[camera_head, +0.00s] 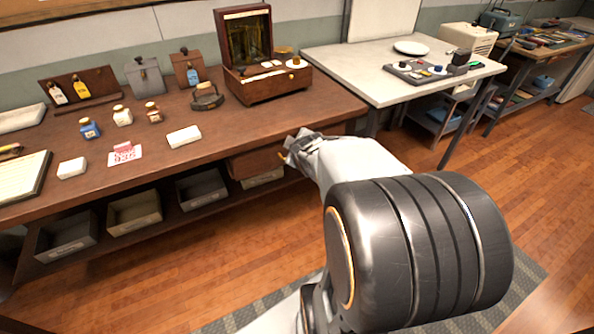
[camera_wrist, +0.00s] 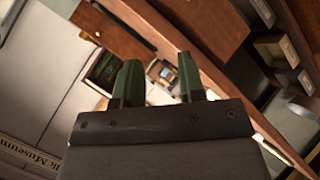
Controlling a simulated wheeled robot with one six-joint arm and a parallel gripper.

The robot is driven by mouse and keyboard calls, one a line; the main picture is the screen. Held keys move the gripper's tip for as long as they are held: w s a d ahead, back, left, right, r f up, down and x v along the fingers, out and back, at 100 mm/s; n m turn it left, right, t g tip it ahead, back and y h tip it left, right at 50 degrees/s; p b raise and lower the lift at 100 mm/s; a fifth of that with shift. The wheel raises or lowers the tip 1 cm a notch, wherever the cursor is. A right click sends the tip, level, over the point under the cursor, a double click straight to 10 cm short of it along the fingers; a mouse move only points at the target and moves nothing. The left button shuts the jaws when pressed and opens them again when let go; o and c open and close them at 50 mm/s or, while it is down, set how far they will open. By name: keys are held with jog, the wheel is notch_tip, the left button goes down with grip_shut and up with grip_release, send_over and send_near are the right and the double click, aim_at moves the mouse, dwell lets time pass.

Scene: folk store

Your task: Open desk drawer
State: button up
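The wooden desk (camera_head: 235,128) runs across the left and middle of the head view. A brown drawer (camera_head: 256,162) sits under its top near the right end, above the lower shelf. My gripper (camera_head: 290,152) is beside the right end of this drawer, and its tips are small and partly lost against the desk edge there. In the wrist view my gripper (camera_wrist: 160,82) shows two green fingers standing apart with nothing visible held between them. The drawer's handle cannot be made out, and I cannot tell whether the drawer is pulled out.
Open bins (camera_head: 134,213) stand on the shelf below. A wooden box with a raised lid (camera_head: 265,85) and small bottles stand on the desk. A white table (camera_head: 345,68) adjoins at the right. The wood floor (camera_head: 225,258) in front is clear. The wrist view shows a brown panel with brass knobs (camera_wrist: 110,32).

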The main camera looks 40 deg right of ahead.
jog(key=d+f+n+t+y+b, duration=0.1)
jog(key=d+f+n+t+b, duration=0.3)
jog(key=f, duration=0.3)
jog(key=d+f+n+t+y+b, duration=0.2)
jog(key=d+f+n+b, duration=0.3)
jog(key=f+n+b, duration=0.15)
jog(key=shift+m, duration=0.25)
jog(key=x, duration=1.3)
jog(key=shift+w+d+f+b, duration=0.1)
jog(key=shift+w+f+b, duration=0.15)
jog(key=shift+f, duration=0.2)
jog(key=shift+c, duration=0.3)
grip_shut()
